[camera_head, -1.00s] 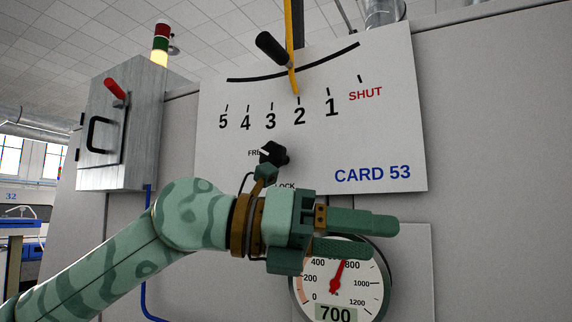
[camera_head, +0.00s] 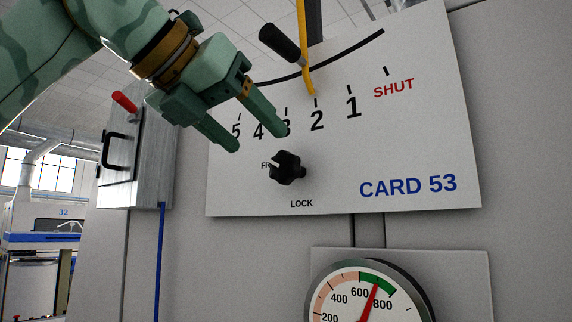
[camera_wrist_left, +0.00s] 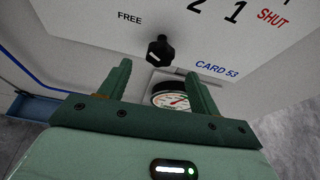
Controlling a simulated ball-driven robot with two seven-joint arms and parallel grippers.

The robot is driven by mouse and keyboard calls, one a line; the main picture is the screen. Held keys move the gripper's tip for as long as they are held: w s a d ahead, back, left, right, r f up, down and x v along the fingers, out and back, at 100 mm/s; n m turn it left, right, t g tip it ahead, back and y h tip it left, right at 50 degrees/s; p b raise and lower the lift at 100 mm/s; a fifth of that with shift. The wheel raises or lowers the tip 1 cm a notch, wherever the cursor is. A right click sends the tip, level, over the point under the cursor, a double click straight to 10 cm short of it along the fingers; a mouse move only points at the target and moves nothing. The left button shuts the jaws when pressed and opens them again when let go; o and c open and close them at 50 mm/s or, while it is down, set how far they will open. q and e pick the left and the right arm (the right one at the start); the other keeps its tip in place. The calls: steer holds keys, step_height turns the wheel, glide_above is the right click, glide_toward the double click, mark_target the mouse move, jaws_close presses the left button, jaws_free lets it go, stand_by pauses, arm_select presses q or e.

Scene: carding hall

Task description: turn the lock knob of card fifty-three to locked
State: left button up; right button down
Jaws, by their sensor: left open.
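The black lock knob (camera_head: 287,168) sits on the white panel (camera_head: 420,120) marked CARD 53. Its pale mark points left, toward the partly hidden FREE label (camera_head: 265,166); the LOCK label (camera_head: 301,204) is below it. My left gripper (camera_head: 259,141) comes in from the upper left, its two fingers apart and empty. One fingertip appears just above the knob and the other to its upper left. In the left wrist view the knob (camera_wrist_left: 160,50) shows beyond and between the open fingers (camera_wrist_left: 159,70), apparently not touched. My right gripper is not in view.
Above the knob, a black-handled lever (camera_head: 280,42) has a yellow pointer (camera_head: 306,60) near 2 on the scale. A round gauge (camera_head: 350,295) is below the panel. A metal box (camera_head: 140,165) with a red lever (camera_head: 124,102) stands left.

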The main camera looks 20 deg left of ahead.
mark_target(279, 161)
arm_select(q)
steer(key=p+x, duration=0.1)
steer(key=x, duration=0.8)
steer(key=shift+s, duration=0.1)
steer(key=c, duration=1)
